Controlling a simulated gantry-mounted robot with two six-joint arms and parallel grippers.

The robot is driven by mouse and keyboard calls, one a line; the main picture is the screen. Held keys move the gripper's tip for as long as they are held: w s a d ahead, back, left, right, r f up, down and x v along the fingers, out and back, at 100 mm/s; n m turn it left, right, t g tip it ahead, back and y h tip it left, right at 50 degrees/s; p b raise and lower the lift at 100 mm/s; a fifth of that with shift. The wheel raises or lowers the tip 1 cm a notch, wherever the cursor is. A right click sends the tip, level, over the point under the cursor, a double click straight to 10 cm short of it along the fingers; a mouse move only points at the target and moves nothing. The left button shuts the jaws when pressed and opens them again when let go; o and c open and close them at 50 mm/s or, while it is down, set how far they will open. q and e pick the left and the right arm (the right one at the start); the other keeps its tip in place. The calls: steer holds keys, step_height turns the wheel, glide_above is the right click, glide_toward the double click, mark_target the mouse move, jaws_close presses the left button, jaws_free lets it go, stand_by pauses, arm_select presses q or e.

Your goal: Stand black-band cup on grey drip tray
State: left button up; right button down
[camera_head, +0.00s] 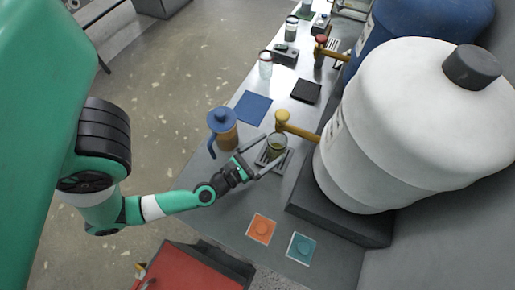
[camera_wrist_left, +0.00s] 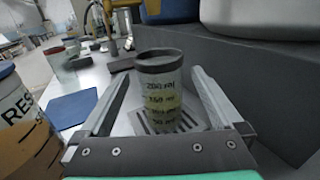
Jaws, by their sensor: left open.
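The black-band cup (camera_head: 277,146) is a clear measuring cup with a dark band at its rim and yellowish contents. It is upright over the slotted grey drip tray (camera_head: 263,160), below a yellow tap. In the left wrist view the cup (camera_wrist_left: 160,92) is between the fingers, with tray slots (camera_wrist_left: 146,122) showing around its lower part. Its base appears to be on the tray, but contact is partly hidden. My left gripper (camera_head: 275,143) is open, one finger on each side of the cup, with gaps visible. My right gripper is not in view.
A blue-lidded jug (camera_head: 222,130) stands left of the gripper. The yellow tap (camera_head: 296,128) and white tank (camera_head: 400,120) are close on the right. A blue mat (camera_head: 253,107), a black mat (camera_head: 306,91) and another cup (camera_head: 265,66) are farther back. Orange (camera_head: 261,228) and teal (camera_head: 301,247) cards lie in front.

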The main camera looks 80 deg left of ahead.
arm_select(q)
steer(key=v, duration=0.3)
steer(key=shift+s+d+p, duration=0.1)
steer(key=shift+p, duration=0.2)
steer(key=shift+s+d+r, duration=0.15)
steer(key=shift+s+d, duration=0.2)
steer(key=shift+d, duration=0.05)
steer(key=shift+s+d+p, duration=0.1)
steer(key=shift+s+p, duration=0.2)
steer(key=shift+s, duration=0.25)
